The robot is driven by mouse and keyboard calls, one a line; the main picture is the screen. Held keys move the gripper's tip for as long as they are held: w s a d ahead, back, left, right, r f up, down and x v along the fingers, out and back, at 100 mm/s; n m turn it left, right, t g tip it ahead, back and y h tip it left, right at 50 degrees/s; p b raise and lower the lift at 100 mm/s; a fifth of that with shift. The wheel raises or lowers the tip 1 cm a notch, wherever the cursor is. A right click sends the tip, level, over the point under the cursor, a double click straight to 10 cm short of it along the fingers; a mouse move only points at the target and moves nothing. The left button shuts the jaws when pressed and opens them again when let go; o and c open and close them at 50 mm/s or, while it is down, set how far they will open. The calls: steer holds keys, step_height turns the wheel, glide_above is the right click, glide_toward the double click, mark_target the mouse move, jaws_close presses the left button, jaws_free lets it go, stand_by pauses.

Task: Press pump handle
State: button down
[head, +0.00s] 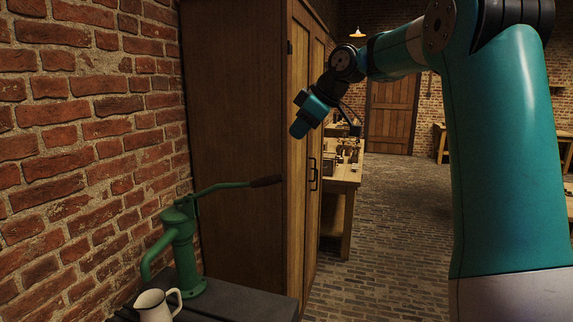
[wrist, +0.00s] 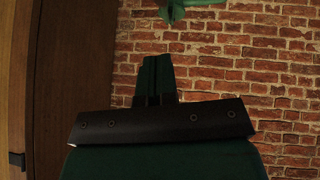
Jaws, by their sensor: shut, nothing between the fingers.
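The green hand pump (head: 181,248) stands on a dark bench by the brick wall in the head view. Its long handle (head: 222,187) reaches to the right, slightly raised, and ends in a dark brown grip (head: 265,181). My gripper (head: 299,130) is shut and empty, above and a little right of the grip in the picture, apart from it. In the wrist view my shut fingers (wrist: 158,75) point toward the brick wall. A green part of the pump (wrist: 188,8) shows at the top edge there; the handle grip is not clearly visible.
A workbench (head: 343,178) is beyond. The brick floor at right is open.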

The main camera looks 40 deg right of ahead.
steer(key=p, duration=0.2)
glide_above(286, 177)
steer(key=a, duration=0.1)
step_height(286, 177, down, 6)
steer(key=f, duration=0.1)
steer(key=d+f+p, duration=0.1)
steer(key=f, duration=0.1)
steer(key=shift+f, duration=0.25)
